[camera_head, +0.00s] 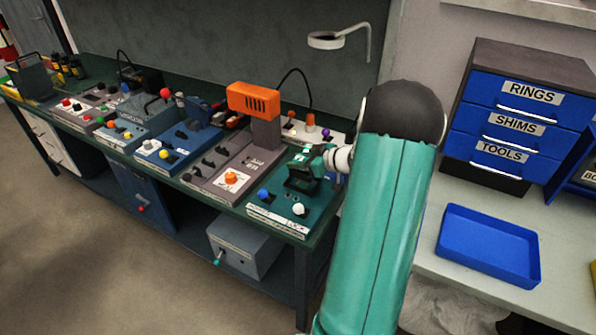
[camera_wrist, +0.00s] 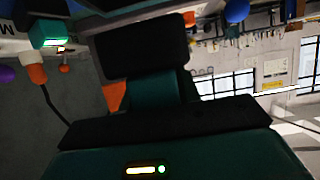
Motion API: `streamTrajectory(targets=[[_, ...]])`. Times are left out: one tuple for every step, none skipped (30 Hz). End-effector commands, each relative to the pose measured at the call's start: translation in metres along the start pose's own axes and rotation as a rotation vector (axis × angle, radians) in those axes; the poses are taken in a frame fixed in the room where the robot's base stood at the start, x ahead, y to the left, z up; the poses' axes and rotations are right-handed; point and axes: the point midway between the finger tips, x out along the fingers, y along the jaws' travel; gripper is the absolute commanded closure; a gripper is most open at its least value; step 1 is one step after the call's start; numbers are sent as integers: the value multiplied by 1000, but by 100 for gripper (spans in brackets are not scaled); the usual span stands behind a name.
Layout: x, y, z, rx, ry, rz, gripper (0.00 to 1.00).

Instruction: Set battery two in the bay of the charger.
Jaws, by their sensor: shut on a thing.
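My gripper (camera_head: 303,180) is at the end of my teal arm, low over the near right end of the bench. In the wrist view my gripper (camera_wrist: 145,72) shows as black and teal parts that cover the middle. I cannot tell which unit is the charger, and no bay shows clearly.
An orange-headed device (camera_head: 254,101) stands left of my gripper, near a grey unit with an orange knob (camera_head: 231,177). A unit with purple and orange knobs (camera_head: 310,122) is behind. Blue drawers (camera_head: 510,117) and an empty blue tray (camera_head: 489,262) are on the right.

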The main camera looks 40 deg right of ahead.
Motion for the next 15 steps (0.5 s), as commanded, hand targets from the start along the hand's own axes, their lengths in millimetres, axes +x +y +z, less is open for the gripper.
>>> streamTrajectory(targets=[[7,6,6,1,1,-1,100],[11,9,10,2,1,-1,100],[15,12,13,1,1,-1,100],[17,14,15,1,1,-1,100],[19,15,16,0,1,-1,100],[21,17,18,-1,1,-1,100],[22,18,19,-1,1,-1,100],[23,19,20,-1,1,-1,100],[25,20,21,-1,1,-1,100],[26,21,23,-1,1,-1,100],[28,23,25,-1,1,-1,100],[31,23,31,1,1,-2,100],[32,22,36,2,0,-3,100],[34,22,40,2,0,-3,100],[36,22,45,1,0,-3,100]])
